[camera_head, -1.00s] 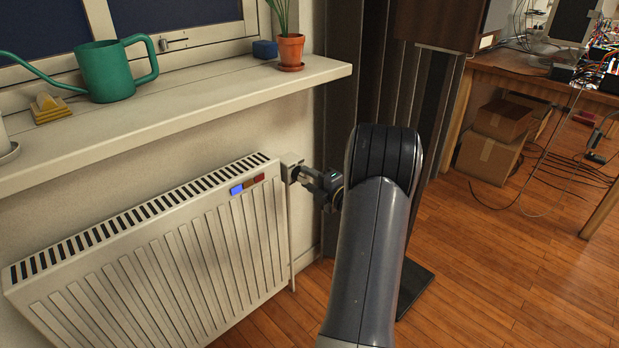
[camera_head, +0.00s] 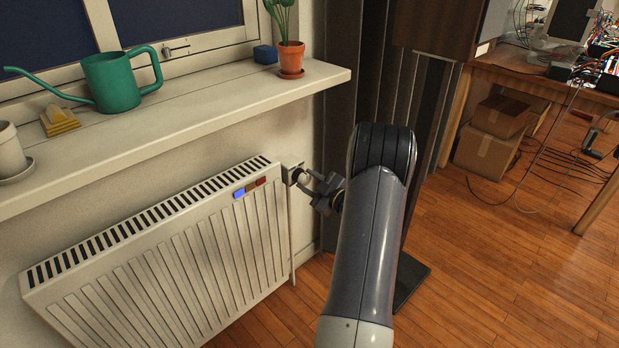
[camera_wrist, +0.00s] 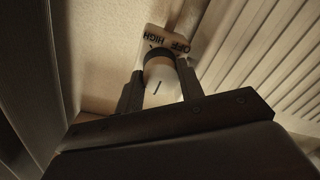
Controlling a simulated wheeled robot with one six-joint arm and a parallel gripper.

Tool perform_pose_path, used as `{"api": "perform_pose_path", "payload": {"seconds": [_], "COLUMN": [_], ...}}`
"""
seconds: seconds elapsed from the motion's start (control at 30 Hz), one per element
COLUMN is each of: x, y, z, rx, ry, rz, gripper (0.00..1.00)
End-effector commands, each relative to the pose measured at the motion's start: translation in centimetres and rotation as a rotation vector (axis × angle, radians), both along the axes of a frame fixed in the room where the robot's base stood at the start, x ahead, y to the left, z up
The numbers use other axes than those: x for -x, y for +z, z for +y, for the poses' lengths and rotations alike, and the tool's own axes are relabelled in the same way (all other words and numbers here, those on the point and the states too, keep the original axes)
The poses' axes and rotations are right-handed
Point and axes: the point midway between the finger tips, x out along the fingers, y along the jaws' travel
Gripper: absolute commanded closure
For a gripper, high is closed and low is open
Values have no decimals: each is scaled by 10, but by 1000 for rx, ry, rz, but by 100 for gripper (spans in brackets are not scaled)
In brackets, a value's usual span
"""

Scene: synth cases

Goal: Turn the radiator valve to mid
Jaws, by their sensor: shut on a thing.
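The radiator valve's pale round knob (camera_wrist: 162,84) sits between the two dark fingers of my gripper (camera_wrist: 160,92) in the wrist view, with a short dark line on its face. Behind it is a pale plate (camera_wrist: 177,41) lettered HIGH on the left and OFF on the right; the lettering between is mostly hidden. In the head view my gripper (camera_head: 304,181) is shut on the valve at the radiator's right end, and its jaws are tilted. The valve's plate (camera_head: 291,165) shows there, but the knob is largely hidden by the fingers.
The white radiator (camera_head: 165,250) is left of my gripper, with blue, brown and red patches near its top right corner. Above it, a windowsill (camera_head: 215,108) holds a green watering can (camera_head: 112,82) and a potted plant (camera_head: 291,55). Dark panels stand behind my arm; open floor lies right.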

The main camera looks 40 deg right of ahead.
Motion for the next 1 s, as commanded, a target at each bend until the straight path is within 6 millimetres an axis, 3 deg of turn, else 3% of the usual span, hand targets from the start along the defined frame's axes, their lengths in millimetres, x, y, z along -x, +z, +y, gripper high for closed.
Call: {"api": "perform_pose_path", "payload": {"seconds": [0.6, 1.0], "x": [0, 0], "y": [0, -2], "z": [1, 1], "rx": [-543, -715], "ry": [0, -1], "rz": [45, 59], "gripper": [87, 87]}}
